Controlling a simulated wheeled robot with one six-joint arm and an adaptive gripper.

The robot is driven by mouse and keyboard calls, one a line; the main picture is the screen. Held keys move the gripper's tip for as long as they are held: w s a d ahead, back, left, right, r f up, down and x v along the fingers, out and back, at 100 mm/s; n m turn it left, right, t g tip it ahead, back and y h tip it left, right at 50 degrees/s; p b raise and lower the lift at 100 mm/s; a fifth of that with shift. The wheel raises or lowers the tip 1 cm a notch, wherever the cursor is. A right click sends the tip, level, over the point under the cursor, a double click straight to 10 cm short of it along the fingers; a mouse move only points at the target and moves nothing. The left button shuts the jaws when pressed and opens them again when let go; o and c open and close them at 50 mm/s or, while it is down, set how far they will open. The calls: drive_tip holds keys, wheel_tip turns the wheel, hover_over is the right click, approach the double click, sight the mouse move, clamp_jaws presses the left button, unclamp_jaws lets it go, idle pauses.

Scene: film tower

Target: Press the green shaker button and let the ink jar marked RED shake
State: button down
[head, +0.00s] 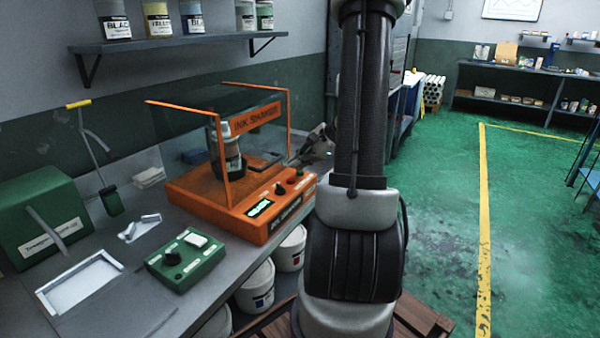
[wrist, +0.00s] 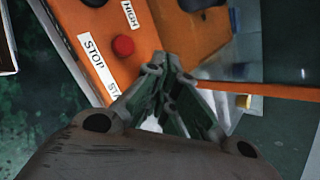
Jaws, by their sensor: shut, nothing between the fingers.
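The orange ink shaker (head: 222,208) stands on the bench in the head view, with a clear hood on an orange frame. A dark-labelled ink jar (head: 229,150) sits inside; I cannot read its marking. In the wrist view, the shaker's front panel (wrist: 85,15) carries a red button (wrist: 123,46) beside a STOP label and a partly covered label beginning "STA". My gripper (wrist: 165,68) is shut and empty, its fingertips over the panel just right of the red button.
A green control box (head: 185,260) with a knob and white button sits left of the shaker. White buckets (head: 256,288) stand below the bench edge. A shelf of ink jars (head: 170,42) hangs above. The orange hood bar (wrist: 260,89) runs right of my fingers.

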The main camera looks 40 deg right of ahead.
sight(299, 173)
drive_tip(key=shift+f, duration=0.45)
idle(0.6)
drive_tip(key=shift+r, duration=0.9)
drive_tip(key=shift+r, duration=2.5)
